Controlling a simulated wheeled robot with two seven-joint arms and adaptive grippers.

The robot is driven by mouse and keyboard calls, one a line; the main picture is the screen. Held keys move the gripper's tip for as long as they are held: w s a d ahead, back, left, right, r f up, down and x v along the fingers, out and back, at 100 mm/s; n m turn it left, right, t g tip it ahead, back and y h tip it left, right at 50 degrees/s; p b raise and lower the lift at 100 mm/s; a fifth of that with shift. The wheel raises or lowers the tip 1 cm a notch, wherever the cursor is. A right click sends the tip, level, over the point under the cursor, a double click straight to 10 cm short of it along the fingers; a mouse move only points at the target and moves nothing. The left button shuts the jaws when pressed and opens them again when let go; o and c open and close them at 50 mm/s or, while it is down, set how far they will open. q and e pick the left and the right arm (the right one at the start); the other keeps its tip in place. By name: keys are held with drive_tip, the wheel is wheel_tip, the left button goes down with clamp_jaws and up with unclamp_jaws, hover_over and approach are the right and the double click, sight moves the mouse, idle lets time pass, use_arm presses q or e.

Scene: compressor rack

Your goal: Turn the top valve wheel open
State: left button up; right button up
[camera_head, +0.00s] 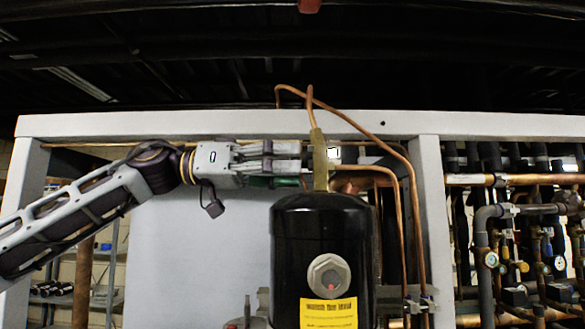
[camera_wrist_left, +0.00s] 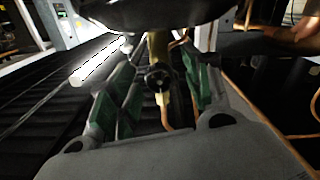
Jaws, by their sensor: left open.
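The top valve wheel (camera_wrist_left: 158,78) is a small dark round handwheel on a brass valve body in the left wrist view. In the head view the brass valve body (camera_head: 319,158) stands upright on top of the black tank (camera_head: 325,240); the wheel itself is hidden there behind my gripper. My left gripper (camera_head: 300,160) reaches in from the left, level with the valve. In the left wrist view its green-padded fingers (camera_wrist_left: 160,68) are open, one on each side of the wheel. I cannot tell whether a finger touches it. My right gripper is not in view.
A thin copper pipe (camera_head: 407,200) loops from the valve top down the tank's right side. A white frame beam (camera_head: 220,124) runs behind, with a post (camera_head: 432,200) at right. Pipes and gauges (camera_head: 491,259) crowd the far right. A pale panel (camera_head: 190,250) lies behind my arm.

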use_arm(q)
drive_tip(key=a, duration=1)
drive_tip(key=shift+a, duration=0.3)
